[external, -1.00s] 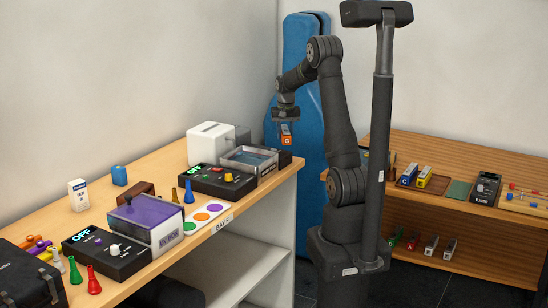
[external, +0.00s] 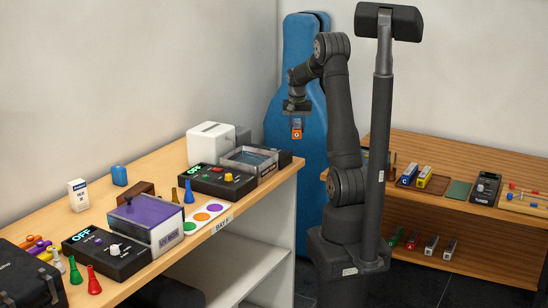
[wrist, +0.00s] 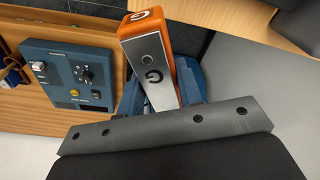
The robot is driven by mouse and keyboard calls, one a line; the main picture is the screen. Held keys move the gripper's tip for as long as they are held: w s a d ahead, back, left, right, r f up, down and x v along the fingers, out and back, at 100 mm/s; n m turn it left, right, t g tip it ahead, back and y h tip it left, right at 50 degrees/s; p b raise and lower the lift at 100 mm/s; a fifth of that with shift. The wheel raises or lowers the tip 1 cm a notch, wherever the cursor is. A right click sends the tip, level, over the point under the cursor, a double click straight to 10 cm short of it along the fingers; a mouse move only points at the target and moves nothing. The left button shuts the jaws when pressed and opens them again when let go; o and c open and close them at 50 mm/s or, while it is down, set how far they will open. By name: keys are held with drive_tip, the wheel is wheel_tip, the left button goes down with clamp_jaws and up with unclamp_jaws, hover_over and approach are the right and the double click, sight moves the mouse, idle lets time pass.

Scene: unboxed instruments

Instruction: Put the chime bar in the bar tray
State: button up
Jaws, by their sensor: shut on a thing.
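The chime bar is an orange block with a silver top marked G. It hangs in my gripper (external: 297,112), and its orange end (external: 297,134) shows below the jaws in the external view. In the wrist view the bar (wrist: 150,62) sits between the blue fingers of my gripper (wrist: 162,92), which is shut on it. It is in the air, clear of the table and shelf. A reddish-brown tray (external: 440,187) on the right shelf's top, apparently the bar tray, holds a blue bar (external: 407,174) and a yellow bar (external: 424,177).
Several bars lie on the lower shelf (external: 480,262). The left table (external: 160,172) carries boxes and a glass-topped case (external: 250,158). A blue case (external: 300,70) leans behind the arm.

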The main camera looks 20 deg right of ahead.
drive_tip(key=s+d+m, duration=0.1)
drive_tip(key=s+d, duration=0.3)
drive_tip(key=d, duration=0.7)
drive_tip(key=s+d+m, duration=0.1)
drive_tip(key=s+d, duration=0.2)
drive_tip(key=d, duration=0.8)
drive_tip(key=s+d+m, duration=0.1)
drive_tip(key=s+d, duration=0.3)
drive_tip(key=d, duration=0.8)
drive_tip(key=s+d+m, duration=0.1)
drive_tip(key=s+d, duration=0.9)
drive_tip(key=s, duration=0.3)
drive_tip(key=s+d+m, duration=0.1)
drive_tip(key=s+d, duration=0.8)
drive_tip(key=s, duration=0.4)
hover_over(438, 185)
drive_tip(key=shift+h, duration=0.3)
drive_tip(key=f, duration=1.3)
drive_tip(key=shift+s+a+f, duration=0.15)
drive_tip(key=shift+s+f, duration=0.05)
drive_tip(key=shift+w+f, duration=0.3)
drive_tip(key=shift+f, duration=1.85)
